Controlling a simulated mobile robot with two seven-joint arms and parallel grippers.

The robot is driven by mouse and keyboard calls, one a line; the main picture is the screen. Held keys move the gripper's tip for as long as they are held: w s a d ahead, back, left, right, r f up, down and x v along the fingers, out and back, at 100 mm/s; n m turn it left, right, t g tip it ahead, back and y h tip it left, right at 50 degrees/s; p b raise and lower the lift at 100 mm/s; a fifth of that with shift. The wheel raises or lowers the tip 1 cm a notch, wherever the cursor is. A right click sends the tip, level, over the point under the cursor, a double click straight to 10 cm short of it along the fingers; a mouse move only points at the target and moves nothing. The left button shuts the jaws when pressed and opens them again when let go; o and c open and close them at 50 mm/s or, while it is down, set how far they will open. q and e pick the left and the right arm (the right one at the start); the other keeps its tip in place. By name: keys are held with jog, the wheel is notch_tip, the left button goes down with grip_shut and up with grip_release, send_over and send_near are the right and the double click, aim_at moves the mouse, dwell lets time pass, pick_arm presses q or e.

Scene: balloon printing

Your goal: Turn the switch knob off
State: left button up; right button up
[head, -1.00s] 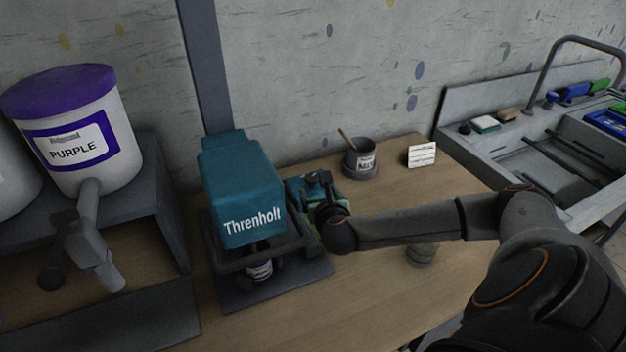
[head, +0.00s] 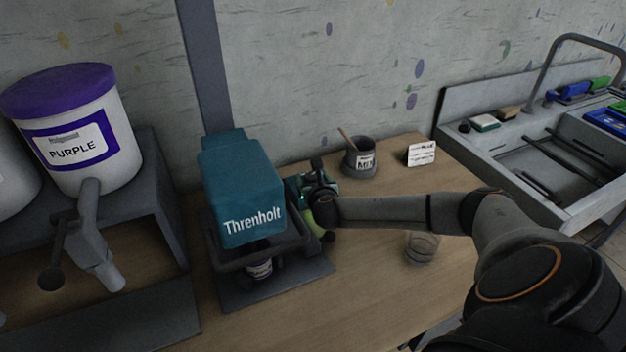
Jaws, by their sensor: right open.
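The teal machine marked Threnholt (head: 243,190) stands on the wooden table, with a small labelled can (head: 259,267) low in its frame. My right gripper (head: 306,198) is at the machine's right side, and my right arm reaches in to it from the right. It is open. A green part (head: 325,216) shows beside the gripper. The switch knob cannot be made out; the gripper and wrist cover much of that side, so I cannot tell whether they touch it. My left gripper is not in view.
A grey mixing pot (head: 359,160) with a stick and a white card (head: 422,153) stand behind my right arm. A purple-lidded bucket (head: 75,135) sits on a stand at left. A sink (head: 560,150) is at right.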

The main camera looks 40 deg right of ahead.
grip_shut()
dwell(0.5)
